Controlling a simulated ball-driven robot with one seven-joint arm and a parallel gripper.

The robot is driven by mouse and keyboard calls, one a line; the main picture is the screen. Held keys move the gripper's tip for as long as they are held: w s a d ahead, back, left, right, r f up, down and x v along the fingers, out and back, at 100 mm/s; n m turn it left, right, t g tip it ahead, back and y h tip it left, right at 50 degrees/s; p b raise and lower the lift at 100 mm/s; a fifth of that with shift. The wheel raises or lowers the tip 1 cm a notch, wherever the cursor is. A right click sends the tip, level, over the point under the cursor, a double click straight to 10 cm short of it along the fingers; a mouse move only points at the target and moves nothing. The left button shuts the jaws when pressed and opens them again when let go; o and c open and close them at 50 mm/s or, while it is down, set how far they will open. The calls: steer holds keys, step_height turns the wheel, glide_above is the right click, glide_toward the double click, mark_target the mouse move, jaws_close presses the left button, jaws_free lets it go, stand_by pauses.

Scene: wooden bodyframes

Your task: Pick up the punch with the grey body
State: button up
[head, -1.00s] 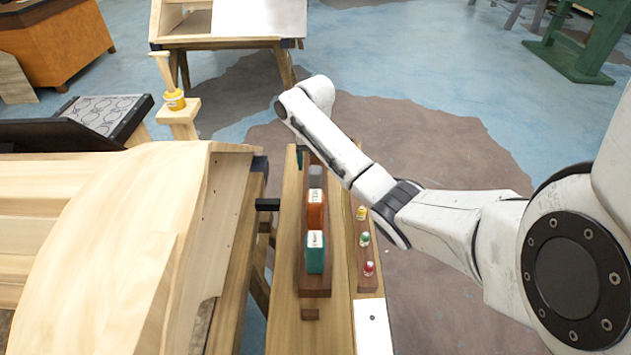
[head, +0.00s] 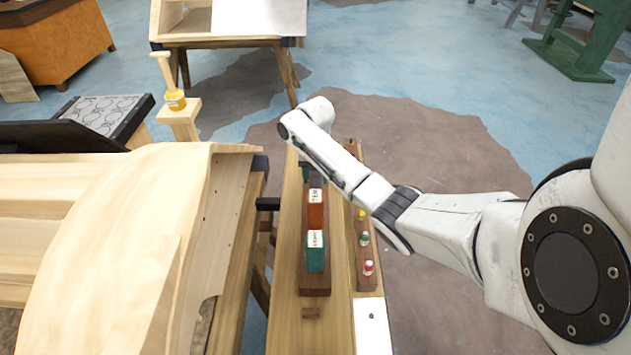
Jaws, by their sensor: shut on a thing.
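No grey-bodied punch shows in the head view now. The place behind the orange block in the dark wooden rack (head: 315,284) is partly covered by my arm. My arm reaches from the right over the far end of the bench, and its white outer links hide my gripper and anything in it. An orange block (head: 316,212) and a teal block (head: 315,254), each with a pale lettered top, stand in the rack. A small dark green thing (head: 305,172) shows at the rack's far end, just below my arm.
A small rack to the right holds yellow (head: 361,215), green (head: 365,238) and red (head: 368,268) capped bottles. A white sheet (head: 372,325) lies at the bench's near right. A large pale wooden body (head: 120,250) fills the left. Open floor lies beyond.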

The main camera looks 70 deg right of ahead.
steer(key=c, duration=0.6)
steer(key=shift+c, duration=0.2)
step_height(320, 180, up, 11)
steer(key=shift+f, duration=0.2)
step_height(320, 180, up, 5)
steer(key=p, duration=0.5)
steer(key=shift+r, duration=0.2)
